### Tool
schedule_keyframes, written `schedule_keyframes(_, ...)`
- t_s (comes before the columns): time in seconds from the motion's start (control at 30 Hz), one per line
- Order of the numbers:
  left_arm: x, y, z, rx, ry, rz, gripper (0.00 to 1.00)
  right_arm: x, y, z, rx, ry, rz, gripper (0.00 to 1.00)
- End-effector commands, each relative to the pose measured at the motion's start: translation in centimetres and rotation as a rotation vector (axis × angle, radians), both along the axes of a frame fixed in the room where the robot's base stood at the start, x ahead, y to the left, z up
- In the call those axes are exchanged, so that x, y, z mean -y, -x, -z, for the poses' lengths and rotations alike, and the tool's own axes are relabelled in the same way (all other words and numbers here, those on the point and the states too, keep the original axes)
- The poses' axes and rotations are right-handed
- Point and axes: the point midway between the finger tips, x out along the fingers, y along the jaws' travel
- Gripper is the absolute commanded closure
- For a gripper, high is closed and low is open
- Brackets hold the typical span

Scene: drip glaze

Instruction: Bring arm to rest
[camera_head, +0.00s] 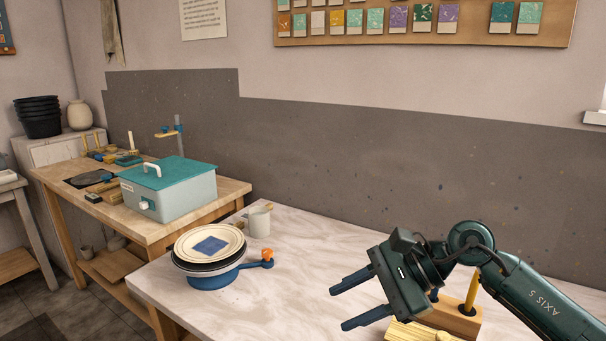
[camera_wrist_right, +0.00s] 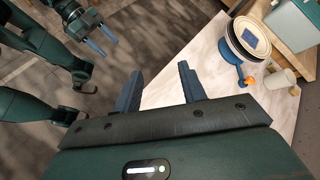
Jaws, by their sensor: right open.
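My right gripper (camera_head: 339,309) is open and empty at the lower right of the head view, above the pale worktable (camera_head: 300,225). Its two blue fingers point left and stand apart. In the right wrist view the same fingers (camera_wrist_right: 160,72) have only floor and the table's edge between them. My left gripper (camera_wrist_right: 102,42) shows at the upper left of the right wrist view, above the floor, with its blue fingers apart and nothing between them. It is outside the head view.
A blue turntable (camera_head: 213,280) carries a round cream plate (camera_head: 192,244) with a blue square. A white mug (camera_head: 259,222) stands behind it. A teal-lidded box (camera_head: 178,192) sits on the wooden table. A wooden block with upright sticks (camera_head: 455,320) stands close behind my right gripper.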

Motion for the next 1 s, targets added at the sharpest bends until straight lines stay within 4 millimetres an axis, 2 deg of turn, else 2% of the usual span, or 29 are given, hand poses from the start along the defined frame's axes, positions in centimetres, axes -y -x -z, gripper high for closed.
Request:
schedule_keyframes(0.03,0.0,0.0,0.0,0.0,0.001,-0.001,0.45,-2.6,1.1,-0.9,-0.08,-0.171,0.042,0.59)
schedule_keyframes(0.1,0.0,0.0,0.0,0.0,0.001,0.0,0.45,-4.9,1.9,-3.1,-0.208,-0.405,0.123,0.59)
schedule_keyframes(0.2,0.0,0.1,0.0,-0.002,0.001,0.0,0.45,-6.1,2.1,-6.3,-0.434,-0.731,0.251,0.59)
schedule_keyframes(0.3,0.0,0.2,0.1,-0.005,0.001,0.0,0.45,-5.0,1.2,-8.6,-0.695,-1.042,0.399,0.59)
schedule_keyframes(0.4,0.0,0.3,0.2,-0.008,0.001,0.0,0.45,-2.1,-0.3,-9.0,-0.982,-1.337,0.563,0.59)
schedule_keyframes(0.47,0.0,0.4,0.2,-0.01,0.001,0.001,0.45,0.2,-1.2,-8.1,-1.16,-1.505,0.671,0.59)
schedule_keyframes(0.57,0.0,0.5,0.3,-0.012,0.001,0.0,0.45,4.2,-2.1,-4.8,-1.463,-1.774,0.867,0.59)
schedule_keyframes(0.67,0.0,0.5,0.3,-0.012,0.001,0.0,0.45,8.1,-1.6,0.5,-1.758,-2.029,1.089,0.59)
schedule_keyframes(0.7,0.0,0.5,0.3,-0.012,0.001,0.0,0.45,9.4,-0.8,2.9,-1.871,-2.127,1.189,0.59)
schedule_keyframes(0.73,0.0,0.5,0.3,-0.012,0.0,0.001,0.45,10.3,0.0,4.9,1.878,2.117,-1.22,0.59)
schedule_keyframes(0.8,0.0,0.5,0.3,-0.012,0.0,0.001,0.45,12.0,2.4,9.2,1.701,1.89,-1.17,0.59)
schedule_keyframes(0.9,0.0,0.5,0.3,-0.011,-0.001,0.001,0.45,13.2,6.2,13.9,1.49,1.649,-1.115,0.59)
schedule_keyframes(1.0,0.0,0.5,0.3,-0.011,-0.002,0.002,0.45,13.6,9.7,16.9,1.33,1.484,-1.079,0.59)
